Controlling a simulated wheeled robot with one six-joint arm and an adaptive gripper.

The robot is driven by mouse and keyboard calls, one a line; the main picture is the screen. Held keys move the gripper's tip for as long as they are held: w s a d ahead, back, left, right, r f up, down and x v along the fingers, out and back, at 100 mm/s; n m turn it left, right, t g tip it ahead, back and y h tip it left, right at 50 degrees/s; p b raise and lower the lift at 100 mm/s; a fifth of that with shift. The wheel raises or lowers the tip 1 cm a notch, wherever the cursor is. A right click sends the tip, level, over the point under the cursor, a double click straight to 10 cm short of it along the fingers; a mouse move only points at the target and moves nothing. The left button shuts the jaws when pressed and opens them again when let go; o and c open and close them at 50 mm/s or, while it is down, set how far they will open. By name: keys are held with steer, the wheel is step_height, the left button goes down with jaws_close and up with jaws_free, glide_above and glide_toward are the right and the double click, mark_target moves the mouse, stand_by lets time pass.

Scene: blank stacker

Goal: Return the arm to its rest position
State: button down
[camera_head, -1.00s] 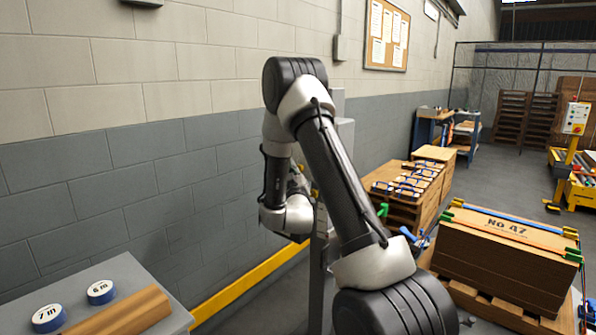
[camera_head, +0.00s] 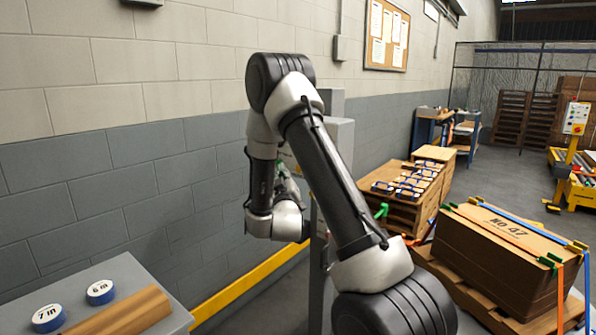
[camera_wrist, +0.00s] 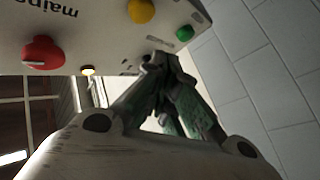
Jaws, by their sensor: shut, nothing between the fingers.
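My arm (camera_head: 325,155) is raised and bent in the middle of the head view, its wrist hanging in front of the wall. In the wrist view my gripper (camera_wrist: 160,62) is shut, its dark green-tinged fingers together with nothing between them. The fingertips overlap the edge of a pale control panel (camera_wrist: 110,42) in the picture; I cannot tell whether they touch it. The panel carries a red knob (camera_wrist: 42,52), a yellow button (camera_wrist: 141,11), a green button (camera_wrist: 184,34) and a small lit lamp. In the head view the fingers are mostly hidden behind my wrist.
A grey post (camera_head: 338,135) stands close behind my arm. A strapped brown stack marked No 47 (camera_head: 490,260) sits on a pallet at right. A grey table (camera_head: 120,270) with two tape rolls and a brown tube is at lower left. The block wall is behind.

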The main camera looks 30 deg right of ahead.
steer(key=shift+s+a, duration=0.25)
steer(key=shift+a, duration=0.4)
steer(key=s+a+f+g+y, duration=0.1)
steer(key=a+f+g+y, duration=0.2)
steer(key=f, duration=0.6)
steer(key=s+a+f+g+y, duration=0.1)
steer(key=f+g+y, duration=0.35)
steer(key=f, duration=0.45)
steer(key=s+a+g+y, duration=0.2)
steer(key=s+a+g, duration=0.2)
steer(key=s, duration=0.2)
steer(key=s+r+g, duration=0.1)
steer(key=s+r, duration=1.1)
steer(key=s, duration=0.3)
steer(key=s+r+g, duration=0.2)
steer(key=s+r, duration=1.1)
steer(key=s, duration=0.3)
steer(key=shift+s, duration=0.15)
